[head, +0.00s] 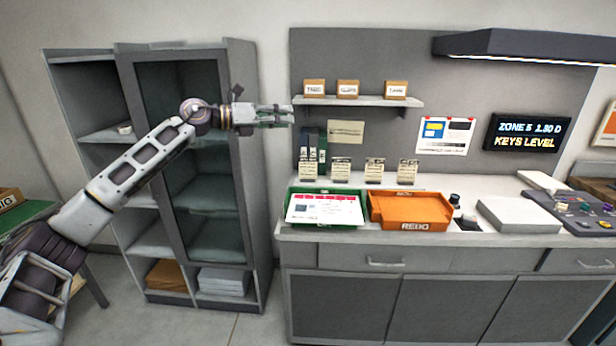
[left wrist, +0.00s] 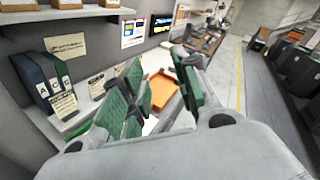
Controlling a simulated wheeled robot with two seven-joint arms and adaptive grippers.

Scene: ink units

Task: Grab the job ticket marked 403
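Several cream job tickets stand in a row at the back of the counter in the head view, including one at the left (head: 307,172), a second (head: 340,171), a third (head: 374,172) and one at the right (head: 407,172). Their print is too small to read, so I cannot tell which is marked 403. My left gripper (head: 286,115) is raised in front of the cabinet's right edge, above and left of the tickets. In the left wrist view its green-padded fingers (left wrist: 162,65) are apart with nothing held between them. My right gripper is not in view.
A green tray (head: 325,221) holding a white sheet and an orange REDO tray (head: 411,225) sit at the counter's front. Binders (left wrist: 55,85) stand behind the tickets. A shelf (head: 360,101) with small boxes hangs above. A tall grey cabinet (head: 240,170) stands left.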

